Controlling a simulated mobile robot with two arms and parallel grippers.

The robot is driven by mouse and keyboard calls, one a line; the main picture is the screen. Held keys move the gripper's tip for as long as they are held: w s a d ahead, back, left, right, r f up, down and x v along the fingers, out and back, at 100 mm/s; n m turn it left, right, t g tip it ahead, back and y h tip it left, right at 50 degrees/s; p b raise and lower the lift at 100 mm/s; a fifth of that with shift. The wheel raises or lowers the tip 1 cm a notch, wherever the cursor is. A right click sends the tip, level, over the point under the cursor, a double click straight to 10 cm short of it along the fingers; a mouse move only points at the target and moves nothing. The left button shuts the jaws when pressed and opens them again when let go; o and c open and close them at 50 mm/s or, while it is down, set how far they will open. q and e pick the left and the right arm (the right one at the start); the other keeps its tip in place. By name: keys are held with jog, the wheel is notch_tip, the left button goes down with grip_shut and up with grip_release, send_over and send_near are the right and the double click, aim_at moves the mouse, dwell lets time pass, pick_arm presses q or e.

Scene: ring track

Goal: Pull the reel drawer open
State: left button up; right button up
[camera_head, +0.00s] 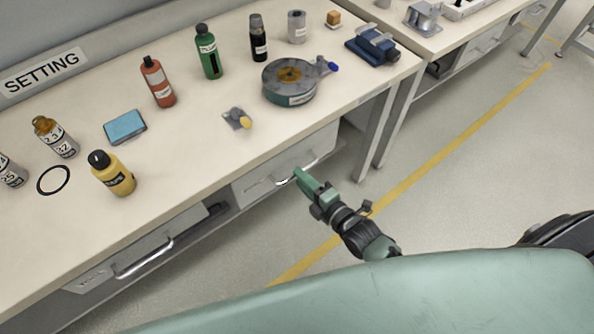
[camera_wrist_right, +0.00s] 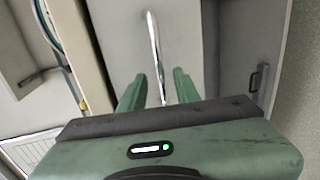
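A grey drawer (camera_head: 262,186) with a curved metal handle (camera_head: 284,181) is under the bench's right part and looks shut; I cannot read its label. My right gripper (camera_head: 302,174) is at the right part of this handle. In the right wrist view, the green fingers of my right gripper (camera_wrist_right: 158,84) are apart, with the bright handle (camera_wrist_right: 153,40) running between them. I cannot tell whether either finger touches it. The drawer front (camera_wrist_right: 122,45) fills the space beyond the fingers. My left gripper is not in view.
A second drawer with a handle (camera_head: 145,259) is under the bench's left part. On the benchtop (camera_head: 200,150) stand several bottles, a blue box (camera_head: 125,127), a round reel-like device (camera_head: 290,82) and a blue vise (camera_head: 372,46). A bench leg (camera_head: 372,135) stands right of the drawer. The floor in front is clear.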

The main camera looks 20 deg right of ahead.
jog(key=x, duration=0.3)
jog(key=shift+w+f, duration=0.1)
jog(key=shift+w, duration=0.15)
jog(key=c, duration=0.6)
grip_shut()
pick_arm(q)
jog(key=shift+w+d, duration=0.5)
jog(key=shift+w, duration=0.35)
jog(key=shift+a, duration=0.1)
